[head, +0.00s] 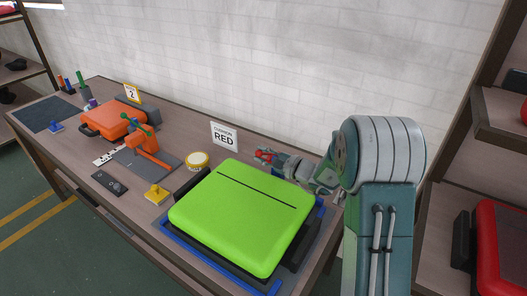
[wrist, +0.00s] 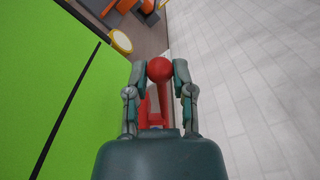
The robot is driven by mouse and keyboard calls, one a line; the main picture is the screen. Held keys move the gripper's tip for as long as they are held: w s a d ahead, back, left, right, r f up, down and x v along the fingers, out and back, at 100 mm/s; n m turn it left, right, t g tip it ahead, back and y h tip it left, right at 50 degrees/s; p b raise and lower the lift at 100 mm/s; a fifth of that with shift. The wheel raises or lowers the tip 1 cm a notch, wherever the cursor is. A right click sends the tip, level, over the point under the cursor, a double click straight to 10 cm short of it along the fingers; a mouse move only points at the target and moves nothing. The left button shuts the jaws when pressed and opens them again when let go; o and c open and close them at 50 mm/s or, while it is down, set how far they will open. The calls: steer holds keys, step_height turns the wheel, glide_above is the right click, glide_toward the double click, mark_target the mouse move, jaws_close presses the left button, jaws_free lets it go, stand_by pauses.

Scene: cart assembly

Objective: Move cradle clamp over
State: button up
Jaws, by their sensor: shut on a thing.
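My gripper (wrist: 160,95) is shut on a red clamp part, with a round red knob (wrist: 159,69) between the fingertips and a red bar (wrist: 153,108) below it in the wrist view. In the head view my gripper (head: 277,158) is behind the bright green cushion (head: 240,215), and a little red (head: 264,155) shows at its tip. The cushion also fills the left of the wrist view (wrist: 40,70). It lies in a blue-edged cradle (head: 205,262). The clamp's base is mostly hidden by my gripper and the cushion.
A white "CUSHION RED" sign (head: 224,136) stands against the wall. A yellow tape roll (head: 198,160), a yellow knob block (head: 156,193) and an orange clamp (head: 148,145) are to the left. An orange case (head: 113,121) is farther left. The white wall is close behind my gripper.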

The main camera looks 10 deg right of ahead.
steer(key=shift+s+a+f, duration=0.25)
steer(key=shift+f, duration=0.45)
steer(key=shift+s+a+f, duration=0.2)
steer(key=shift+f, duration=0.45)
steer(key=shift+s+a+f, duration=0.25)
steer(key=shift+f, duration=0.45)
steer(key=shift+s+a+f, duration=0.15)
steer(key=shift+f, duration=0.85)
steer(key=shift+s+a+f, duration=0.1)
steer(key=shift+f, duration=0.9)
steer(key=o, duration=0.9)
steer(key=shift+o, duration=0.2)
